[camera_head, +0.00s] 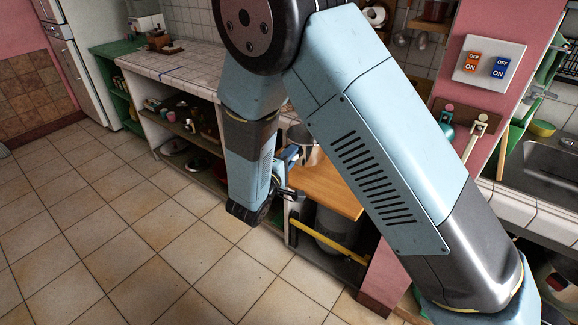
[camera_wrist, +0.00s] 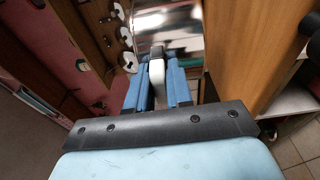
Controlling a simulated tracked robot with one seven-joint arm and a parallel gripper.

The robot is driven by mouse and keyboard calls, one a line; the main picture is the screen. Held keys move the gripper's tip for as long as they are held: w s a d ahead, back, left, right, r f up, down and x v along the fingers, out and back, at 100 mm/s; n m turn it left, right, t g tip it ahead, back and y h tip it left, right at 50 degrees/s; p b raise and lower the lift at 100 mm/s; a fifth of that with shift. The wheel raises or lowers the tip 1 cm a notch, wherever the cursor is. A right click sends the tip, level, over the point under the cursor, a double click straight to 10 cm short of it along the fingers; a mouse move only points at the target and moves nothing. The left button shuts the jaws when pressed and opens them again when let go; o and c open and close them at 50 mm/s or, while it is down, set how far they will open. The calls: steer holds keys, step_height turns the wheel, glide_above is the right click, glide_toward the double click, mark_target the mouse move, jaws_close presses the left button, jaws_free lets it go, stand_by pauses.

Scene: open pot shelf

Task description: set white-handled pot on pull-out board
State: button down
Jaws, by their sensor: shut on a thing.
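The white-handled pot shows in the wrist view as a shiny metal body (camera_wrist: 168,22) with a white handle (camera_wrist: 157,75). My gripper (camera_wrist: 157,88) is shut on that handle, with a blue finger on each side. In the head view the pot (camera_head: 306,150) is a steel shape behind my arm, beside my gripper (camera_head: 290,160) and at the far left part of the pull-out board (camera_head: 335,193). The wooden board also shows at the right in the wrist view (camera_wrist: 240,45). I cannot tell whether the pot touches the board.
A large dark pot (camera_head: 338,228) stands in the compartment below the board, behind a yellow bar (camera_head: 325,241). The tiled counter (camera_head: 165,65) runs left above open shelves. A sink (camera_head: 545,165) is at the right. The tiled floor (camera_head: 130,220) is clear.

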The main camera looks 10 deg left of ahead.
steer(key=shift+w+a+f, duration=0.2)
steer(key=shift+w+f, duration=0.2)
steer(key=shift+f, duration=0.15)
steer(key=shift+w+f, duration=0.1)
steer(key=shift+f, duration=1.45)
steer(key=c, duration=1)
jaws_free()
steer(key=v, duration=1.2)
